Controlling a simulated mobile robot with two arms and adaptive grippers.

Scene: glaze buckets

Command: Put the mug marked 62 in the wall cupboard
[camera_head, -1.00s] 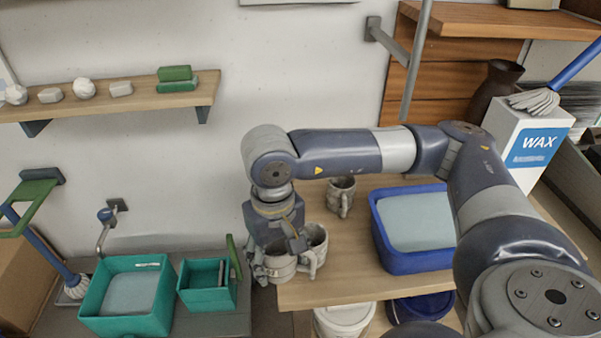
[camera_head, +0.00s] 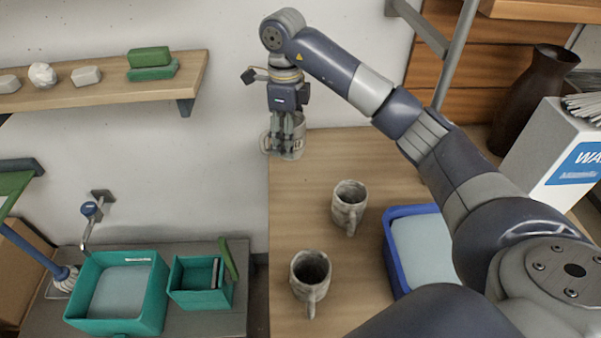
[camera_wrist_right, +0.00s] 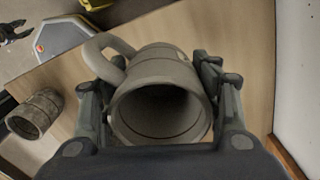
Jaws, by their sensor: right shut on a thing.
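My right gripper (camera_head: 287,128) points down and is shut on a grey stoneware mug (camera_head: 293,150) near the back left corner of the wooden table (camera_head: 330,225). In the right wrist view the mug (camera_wrist_right: 163,110) lies between the two fingers, its open mouth toward the camera and its handle to the left. I cannot read a number on it. Two similar mugs stand upright on the table: one near the middle (camera_head: 348,205), one at the front left (camera_head: 310,278). No mark is legible on them. I cannot make out the wall cupboard.
A blue tub (camera_head: 398,270) stands on the table's right. Beyond it are a WAX box (camera_head: 540,150) and a dark vase (camera_head: 530,95). A wall shelf (camera_head: 110,92) with stones and green blocks is at upper left. Teal bins (camera_head: 150,310) stand lower left.

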